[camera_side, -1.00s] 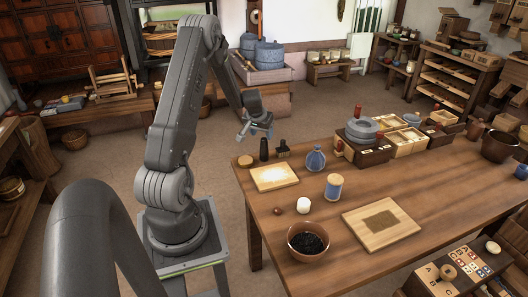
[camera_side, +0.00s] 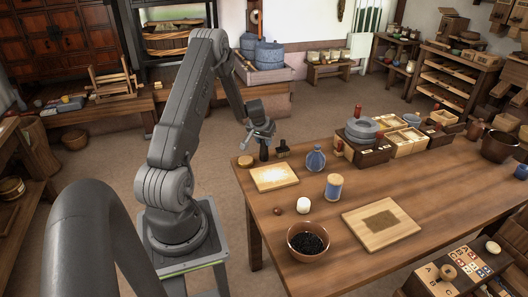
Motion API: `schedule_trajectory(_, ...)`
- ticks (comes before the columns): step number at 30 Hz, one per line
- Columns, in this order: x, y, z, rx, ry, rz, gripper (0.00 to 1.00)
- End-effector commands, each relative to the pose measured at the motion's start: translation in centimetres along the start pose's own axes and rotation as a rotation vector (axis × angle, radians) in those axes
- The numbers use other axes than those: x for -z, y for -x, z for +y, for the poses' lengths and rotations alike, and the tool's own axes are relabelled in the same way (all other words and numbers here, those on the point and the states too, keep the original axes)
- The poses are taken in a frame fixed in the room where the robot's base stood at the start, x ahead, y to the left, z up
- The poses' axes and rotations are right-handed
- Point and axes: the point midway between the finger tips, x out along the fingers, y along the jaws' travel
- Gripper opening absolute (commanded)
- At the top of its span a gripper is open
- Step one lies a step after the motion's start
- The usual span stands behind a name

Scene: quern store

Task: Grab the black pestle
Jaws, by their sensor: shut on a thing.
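The black pestle (camera_side: 264,154) stands upright at the far left of the wooden table, behind the pale board with white powder. My gripper (camera_side: 263,139) is above it with its fingers around the pestle's upper part, shut on it. The pestle's top is hidden by the fingers. Its lower part shows below them, at about table level.
Close by are a round wooden lid (camera_side: 245,161), a dark brush (camera_side: 283,149), the powder board (camera_side: 273,178) and a blue bottle (camera_side: 316,158). A blue-banded jar (camera_side: 334,187), a bowl of black grains (camera_side: 308,241) and another board (camera_side: 381,224) stand nearer the front.

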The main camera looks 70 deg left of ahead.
Motion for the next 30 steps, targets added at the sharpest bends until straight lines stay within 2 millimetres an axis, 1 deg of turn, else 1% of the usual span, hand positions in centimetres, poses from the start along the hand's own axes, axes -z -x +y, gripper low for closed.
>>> schedule_trajectory(1,0.0,0.0,0.0,0.000,0.000,0.000,0.17)
schedule_trajectory(6,0.0,0.0,0.0,0.000,0.000,0.000,0.01)
schedule_trajectory(14,0.0,0.0,0.0,0.000,0.000,0.001,0.00)
schedule_trajectory(17,0.2,0.3,0.0,0.000,-0.001,0.002,0.00)
schedule_trajectory(20,0.7,1.3,0.0,-0.001,-0.002,0.006,0.00)
schedule_trajectory(30,3.1,7.3,0.0,0.001,-0.001,0.005,0.00)
